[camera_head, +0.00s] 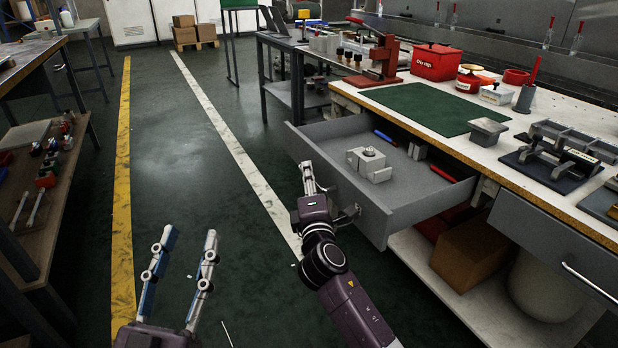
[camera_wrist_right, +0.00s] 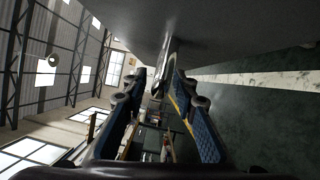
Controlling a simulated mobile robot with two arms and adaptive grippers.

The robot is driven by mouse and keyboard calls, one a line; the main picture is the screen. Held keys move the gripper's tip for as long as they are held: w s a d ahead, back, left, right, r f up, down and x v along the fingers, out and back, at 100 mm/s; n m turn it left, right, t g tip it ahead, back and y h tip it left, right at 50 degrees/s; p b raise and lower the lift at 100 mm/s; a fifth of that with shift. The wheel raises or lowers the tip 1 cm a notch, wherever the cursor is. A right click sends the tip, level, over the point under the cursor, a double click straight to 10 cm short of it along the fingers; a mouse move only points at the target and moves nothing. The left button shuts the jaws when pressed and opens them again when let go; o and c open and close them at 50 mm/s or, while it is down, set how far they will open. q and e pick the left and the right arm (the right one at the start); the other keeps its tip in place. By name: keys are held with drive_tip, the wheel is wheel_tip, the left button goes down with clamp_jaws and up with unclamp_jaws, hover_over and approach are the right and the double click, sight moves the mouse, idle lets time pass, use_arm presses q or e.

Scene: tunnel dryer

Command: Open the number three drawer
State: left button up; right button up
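A grey drawer (camera_head: 372,212) under the right workbench stands pulled well out. No number is readable on it. Inside lie a grey metal block (camera_head: 369,163), a blue item (camera_head: 385,138) and red items. My right gripper (camera_head: 311,178) is at the outer side of the drawer front. In the right wrist view its blue-padded fingers (camera_wrist_right: 160,78) are apart, with a thin metal piece, probably the handle (camera_wrist_right: 171,52), near or between the tips. Contact cannot be told. My left gripper (camera_head: 189,236) is open and empty over the floor at lower left.
A closed drawer (camera_head: 555,250) with a bar handle sits to the right. The workbench (camera_head: 485,152) holds a green mat (camera_head: 422,109), a red box (camera_head: 437,62) and fixtures. A cardboard box (camera_head: 470,254) is on the shelf below. A shelf unit (camera_head: 45,190) stands left; the floor between is clear.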

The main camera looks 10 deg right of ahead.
drive_tip(key=s, duration=1.2)
drive_tip(key=shift+a+f, duration=0.25)
drive_tip(key=shift+f, duration=0.15)
